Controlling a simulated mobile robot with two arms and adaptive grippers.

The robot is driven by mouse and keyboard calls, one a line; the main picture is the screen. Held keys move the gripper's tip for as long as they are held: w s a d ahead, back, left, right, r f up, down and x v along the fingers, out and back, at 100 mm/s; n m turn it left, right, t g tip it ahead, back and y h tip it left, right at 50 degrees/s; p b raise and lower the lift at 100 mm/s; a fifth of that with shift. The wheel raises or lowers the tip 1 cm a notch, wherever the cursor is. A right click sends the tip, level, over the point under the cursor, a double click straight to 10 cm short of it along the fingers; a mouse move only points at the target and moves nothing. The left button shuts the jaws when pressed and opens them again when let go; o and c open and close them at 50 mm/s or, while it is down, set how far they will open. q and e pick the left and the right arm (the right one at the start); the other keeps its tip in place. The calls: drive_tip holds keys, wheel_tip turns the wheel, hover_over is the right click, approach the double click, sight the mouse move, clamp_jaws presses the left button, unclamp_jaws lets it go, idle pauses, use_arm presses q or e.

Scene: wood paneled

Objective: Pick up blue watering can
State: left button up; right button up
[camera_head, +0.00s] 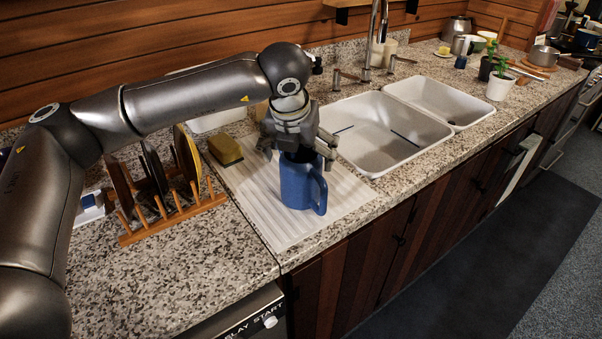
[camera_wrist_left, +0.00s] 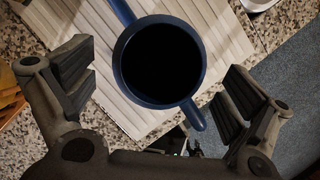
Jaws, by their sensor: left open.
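The blue watering can (camera_head: 299,186) stands upright on a white ribbed drainboard (camera_head: 262,222) left of the sink. My left gripper (camera_head: 297,148) is right above the can's top, pointing down. In the left wrist view the can's round dark opening (camera_wrist_left: 160,62) lies ahead of the fingers, with its handle at the lower right and a narrow part, likely the spout, at the upper left. The left gripper also shows there (camera_wrist_left: 160,92), open, with a finger on each side of the can and gaps between. My right gripper is in neither view.
A wooden dish rack (camera_head: 170,218) with plates stands left of the drainboard. A yellow sponge-like block (camera_head: 225,149) lies behind. The double white sink (camera_head: 375,125) and faucet (camera_head: 374,40) are to the right. Potted plants (camera_head: 500,85) stand farther right. The front left counter is clear.

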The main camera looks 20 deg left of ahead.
use_arm(q)
drive_tip(key=x, duration=0.3)
drive_tip(key=shift+f+p, duration=0.15)
drive_tip(key=shift+p, duration=0.15)
drive_tip(key=shift+c, duration=0.2)
drive_tip(key=c, duration=1.2)
drive_tip(key=shift+r+b, duration=0.35)
drive_tip(key=shift+r, duration=0.25)
wheel_tip(320, 180, up, 2)
drive_tip(key=shift+s+r+b, duration=0.15)
drive_tip(key=shift+r+b, duration=0.1)
drive_tip(key=shift+b, duration=0.3)
drive_tip(key=s+a+r+b, duration=0.1)
drive_tip(key=s+a+r, duration=0.1)
drive_tip(key=s+r, duration=0.1)
drive_tip(key=s+a+r+b, duration=0.1)
drive_tip(key=s+r, duration=0.2)
drive_tip(key=s, duration=0.2)
drive_tip(key=s+a+r+b, duration=0.1)
drive_tip(key=s+a+r, duration=0.1)
drive_tip(key=s+r, duration=0.1)
drive_tip(key=shift+s+a+r, duration=0.1)
drive_tip(key=shift+s+a, duration=0.05)
drive_tip(key=shift+s, duration=0.25)
drive_tip(key=shift+s+a+r, duration=0.15)
drive_tip(key=shift+s, duration=0.25)
